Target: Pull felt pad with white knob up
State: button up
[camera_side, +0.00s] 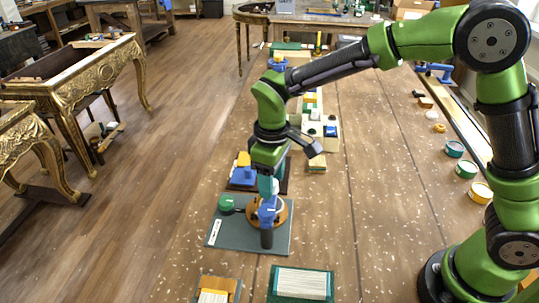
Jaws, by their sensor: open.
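My gripper (267,212) points down over a grey-green board (228,243) on the table, with its blue fingers open. A round orange-brown piece (283,214) sits on the board right at the fingers, partly hidden by them. A small pale spot shows beside the fingers above this piece. It may be the white knob, but I cannot tell. I cannot make out which part is the felt pad, or whether the fingers touch anything. A green round knob (226,202) stands on the board's far left corner, and a white label (215,232) lies at its left edge.
A blue block piece (242,176) on a dark base stands just behind the board. A green tray (302,284) and an orange-topped box (218,289) lie in front. Round green and yellow containers (466,169) line the table's right side. Pale flecks litter the wood.

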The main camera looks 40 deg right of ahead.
jog(key=shift+c, duration=0.3)
grip_shut()
jog(key=shift+r, duration=0.95)
jog(key=shift+o, duration=0.3)
grip_release()
jog(key=shift+r, duration=0.1)
